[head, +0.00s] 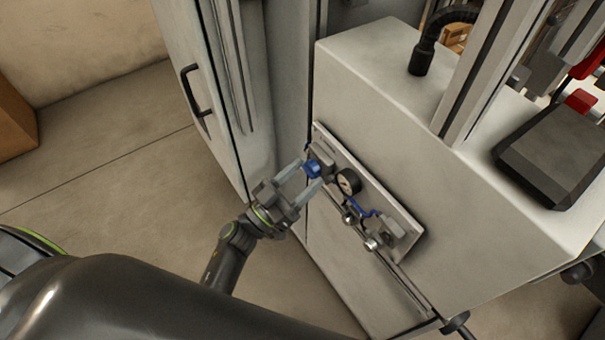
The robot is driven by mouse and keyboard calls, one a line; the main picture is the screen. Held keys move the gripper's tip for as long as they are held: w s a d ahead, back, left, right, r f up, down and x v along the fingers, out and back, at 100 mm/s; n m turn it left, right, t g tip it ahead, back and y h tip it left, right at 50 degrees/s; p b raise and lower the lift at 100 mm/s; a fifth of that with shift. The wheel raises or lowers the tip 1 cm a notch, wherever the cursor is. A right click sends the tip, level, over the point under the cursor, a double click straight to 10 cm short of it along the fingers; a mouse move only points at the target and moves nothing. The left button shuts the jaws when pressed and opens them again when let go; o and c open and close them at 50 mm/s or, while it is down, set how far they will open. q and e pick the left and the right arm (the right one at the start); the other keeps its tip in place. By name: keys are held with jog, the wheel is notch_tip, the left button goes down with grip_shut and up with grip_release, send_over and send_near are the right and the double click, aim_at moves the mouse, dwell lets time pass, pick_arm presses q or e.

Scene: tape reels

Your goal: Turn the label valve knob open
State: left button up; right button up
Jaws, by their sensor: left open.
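A blue valve knob (313,168) sits at the upper left end of a valve panel (405,215) on the side of a light grey machine. My left gripper (308,178) is open, with its two fingers reaching toward the blue knob, one on each side of it. I cannot tell whether the fingers touch the knob. A round pressure gauge (349,182) is mounted just right of the knob. No label text can be read on the knob. My right gripper is not in view.
Blue tubing (362,211) and silver fittings (371,244) stick out from the panel. A grey cabinet door with a black handle (190,88) stands left of the machine. A dark box (555,150) is on the machine's top.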

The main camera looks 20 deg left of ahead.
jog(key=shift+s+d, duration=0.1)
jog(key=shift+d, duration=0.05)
pick_arm(q)
jog(key=shift+c, duration=0.7)
jog(key=c, duration=0.8)
jog(key=shift+c, duration=0.2)
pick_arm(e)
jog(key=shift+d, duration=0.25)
